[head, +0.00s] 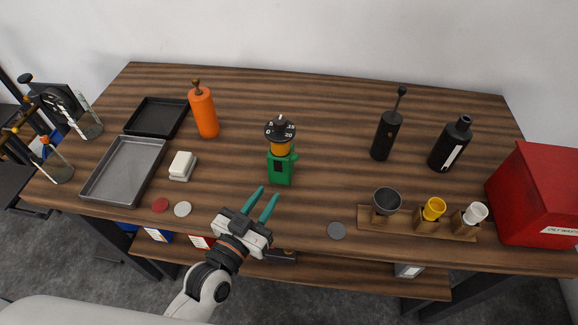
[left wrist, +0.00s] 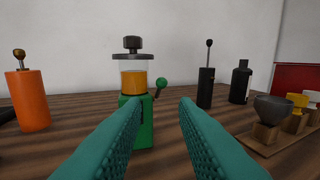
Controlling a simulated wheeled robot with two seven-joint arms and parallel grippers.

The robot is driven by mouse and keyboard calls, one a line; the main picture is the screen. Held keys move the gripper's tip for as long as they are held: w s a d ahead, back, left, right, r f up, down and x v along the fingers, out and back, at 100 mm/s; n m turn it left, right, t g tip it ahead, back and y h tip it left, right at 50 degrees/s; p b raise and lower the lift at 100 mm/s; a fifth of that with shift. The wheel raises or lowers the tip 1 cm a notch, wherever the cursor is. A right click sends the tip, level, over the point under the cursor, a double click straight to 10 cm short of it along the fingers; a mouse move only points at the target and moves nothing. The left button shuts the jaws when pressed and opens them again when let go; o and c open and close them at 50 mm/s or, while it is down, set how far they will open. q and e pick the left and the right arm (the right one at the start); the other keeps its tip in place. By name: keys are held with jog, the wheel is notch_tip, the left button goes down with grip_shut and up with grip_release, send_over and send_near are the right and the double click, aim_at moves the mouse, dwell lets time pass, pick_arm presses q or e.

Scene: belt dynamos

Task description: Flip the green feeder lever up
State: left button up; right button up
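The green feeder (head: 281,168) stands upright near the middle of the table, with an orange-filled clear section and a dark dial top (head: 280,129). In the left wrist view the feeder (left wrist: 133,112) is left of centre. Its green ball-ended lever (left wrist: 161,82) sticks out on the right side; its exact tilt is hard to judge. My left gripper (head: 269,192) has teal fingers, open and empty, just in front of the feeder and apart from it. In the wrist view the lever shows above the gap between the fingers (left wrist: 160,103). My right gripper is not in view.
An orange bottle (head: 204,112) and white block (head: 181,165) stand left, beside grey (head: 95,197) and black trays. Black bottles (head: 385,135) stand right, behind a wooden rack (head: 403,225) of small cups. A red box (head: 535,195) is far right. Flat discs lie near the front edge.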

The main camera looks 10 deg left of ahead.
aim_at(293, 160)
pick_arm(q)
jog(key=p+x, duration=0.2)
jog(key=x, duration=0.9)
jog(key=shift+w+d, duration=0.1)
jog(key=shift+w, duration=0.05)
grip_shut()
jog(key=g+p, duration=0.1)
jog(key=p, duration=0.3)
jog(key=w+r+g+y+p, duration=0.1)
jog(key=p, duration=0.3)
jog(key=shift+r+n+g+p, duration=0.2)
jog(key=shift+n+g+p, duration=0.1)
jog(key=shift+g+p, duration=0.1)
grip_release()
